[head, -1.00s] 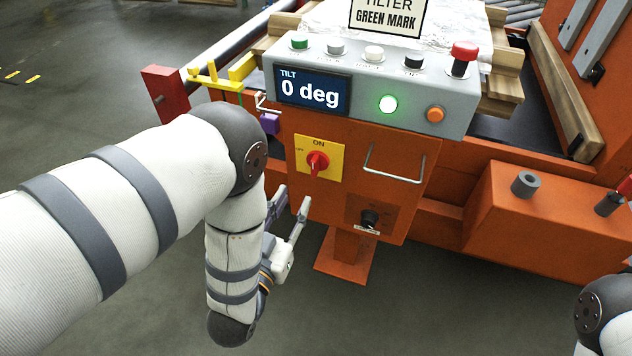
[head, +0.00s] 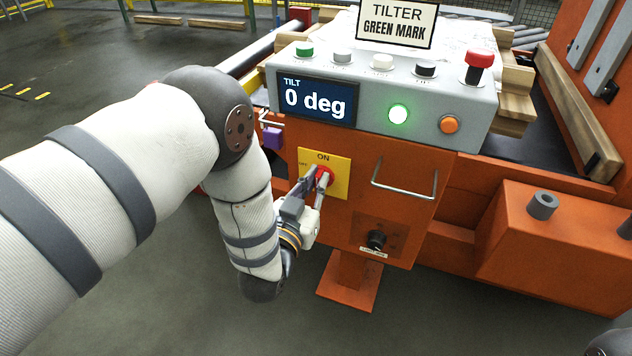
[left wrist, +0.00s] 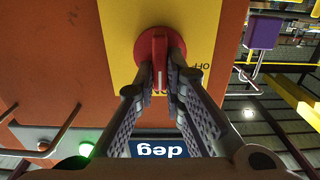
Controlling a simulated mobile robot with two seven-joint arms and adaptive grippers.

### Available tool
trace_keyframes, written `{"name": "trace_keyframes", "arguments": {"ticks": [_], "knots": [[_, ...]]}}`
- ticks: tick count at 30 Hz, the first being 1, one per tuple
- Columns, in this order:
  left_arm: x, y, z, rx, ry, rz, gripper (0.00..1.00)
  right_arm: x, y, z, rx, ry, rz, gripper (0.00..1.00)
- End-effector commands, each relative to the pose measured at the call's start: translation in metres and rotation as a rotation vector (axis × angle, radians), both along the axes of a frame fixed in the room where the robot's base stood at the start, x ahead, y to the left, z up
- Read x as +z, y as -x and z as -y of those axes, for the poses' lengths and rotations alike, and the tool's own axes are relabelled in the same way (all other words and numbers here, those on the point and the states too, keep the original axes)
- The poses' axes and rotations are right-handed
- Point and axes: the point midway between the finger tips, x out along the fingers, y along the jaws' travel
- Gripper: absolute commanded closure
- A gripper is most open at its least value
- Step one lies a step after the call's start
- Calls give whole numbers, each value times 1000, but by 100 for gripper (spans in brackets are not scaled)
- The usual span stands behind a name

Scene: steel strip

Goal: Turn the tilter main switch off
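The tilter main switch is a red rotary handle (head: 325,174) on a yellow plate (head: 340,183) marked ON at the top and OFF at the left. It sits on the orange front of the control cabinet. In the left wrist view the red handle (left wrist: 160,58) stands in line with the ON–cabinet-top direction, its white mark towards the display. My left gripper (head: 317,181) is at the switch, its two fingers (left wrist: 161,72) close against both sides of the handle. The fingers hide part of the handle in the head view. My right gripper is not in view.
A metal handle (head: 404,190) and a black knob (head: 376,240) are right of the switch.

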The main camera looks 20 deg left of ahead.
Motion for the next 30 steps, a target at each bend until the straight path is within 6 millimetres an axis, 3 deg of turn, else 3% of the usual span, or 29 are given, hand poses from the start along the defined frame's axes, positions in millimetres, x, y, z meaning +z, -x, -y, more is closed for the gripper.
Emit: {"name": "trace_keyframes", "arguments": {"ticks": [14,30], "knots": [[0,1,-1,2,55,-4,100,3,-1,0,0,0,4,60],[-1,1,-7,3,508,-19,100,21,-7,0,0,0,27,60]]}}
